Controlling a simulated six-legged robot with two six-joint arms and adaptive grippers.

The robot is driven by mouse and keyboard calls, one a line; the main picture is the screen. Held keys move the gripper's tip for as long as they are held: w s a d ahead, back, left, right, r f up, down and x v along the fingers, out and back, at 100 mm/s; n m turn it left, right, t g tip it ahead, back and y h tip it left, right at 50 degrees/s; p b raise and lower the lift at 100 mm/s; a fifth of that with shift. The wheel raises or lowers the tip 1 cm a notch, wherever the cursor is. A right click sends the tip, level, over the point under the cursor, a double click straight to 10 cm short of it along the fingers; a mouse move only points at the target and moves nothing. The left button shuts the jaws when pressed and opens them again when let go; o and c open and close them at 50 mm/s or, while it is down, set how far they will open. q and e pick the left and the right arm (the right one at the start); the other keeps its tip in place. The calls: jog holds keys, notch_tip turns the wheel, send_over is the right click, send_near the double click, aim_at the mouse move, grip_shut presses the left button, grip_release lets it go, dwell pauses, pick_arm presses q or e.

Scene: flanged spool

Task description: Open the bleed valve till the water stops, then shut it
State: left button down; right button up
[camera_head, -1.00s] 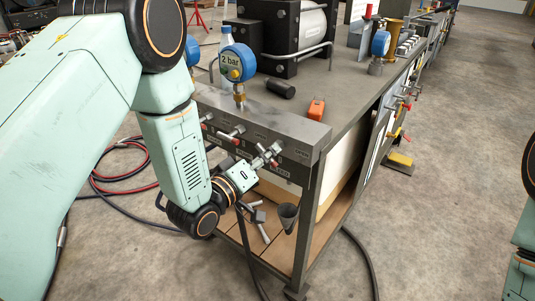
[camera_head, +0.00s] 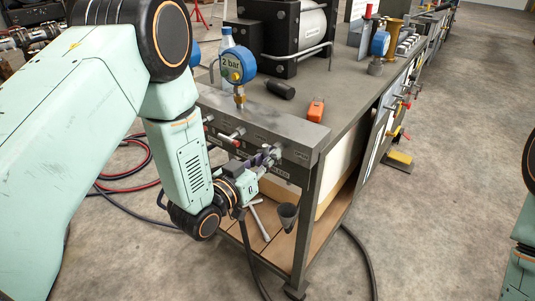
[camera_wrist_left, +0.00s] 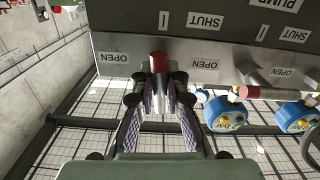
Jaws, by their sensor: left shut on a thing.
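My left gripper (camera_head: 264,158) is at the front panel of the bench, near its right corner. A blue gauge (camera_head: 238,65) marked 2 bar stands on the bench. I cannot make out any water stream. My right gripper is out of view.
Another red-tipped valve (camera_head: 232,136) sits left of my gripper on the panel. The bench top (camera_head: 290,112) holds an orange tool (camera_head: 316,109) and a black cylinder (camera_head: 281,89). Hoses lie on the floor.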

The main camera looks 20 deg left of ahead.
pick_arm(q)
jog(key=shift+r+m, duration=0.1)
jog(key=shift+m, duration=1.5)
